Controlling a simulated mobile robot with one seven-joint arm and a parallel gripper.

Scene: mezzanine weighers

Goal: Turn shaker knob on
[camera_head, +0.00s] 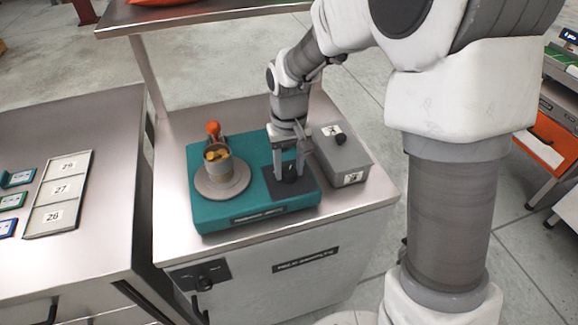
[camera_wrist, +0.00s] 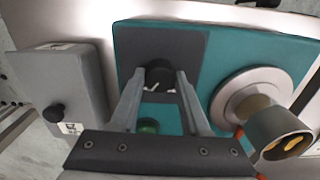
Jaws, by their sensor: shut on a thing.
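The teal shaker (camera_head: 236,212) sits on the steel bench, with a round grey plate and a dark panel on its top. A black knob (camera_wrist: 158,74) stands on the dark panel (camera_wrist: 190,45). My gripper (camera_head: 289,173) reaches down from above, and its fingers are shut on the knob, one on each side. The wrist view also shows my gripper (camera_wrist: 158,88) at the knob. The fingers hide part of the knob, and its pointer direction cannot be told. A green round button or lamp (camera_wrist: 148,126) shows between the fingers in the wrist view.
A metal cup (camera_head: 217,163) with yellowish contents stands on the shaker plate (camera_head: 240,184), beside an orange-topped part (camera_head: 213,128). A grey box (camera_head: 345,160) with its own black knob stands close right of the shaker. A numbered tray (camera_head: 82,164) lies on the left bench.

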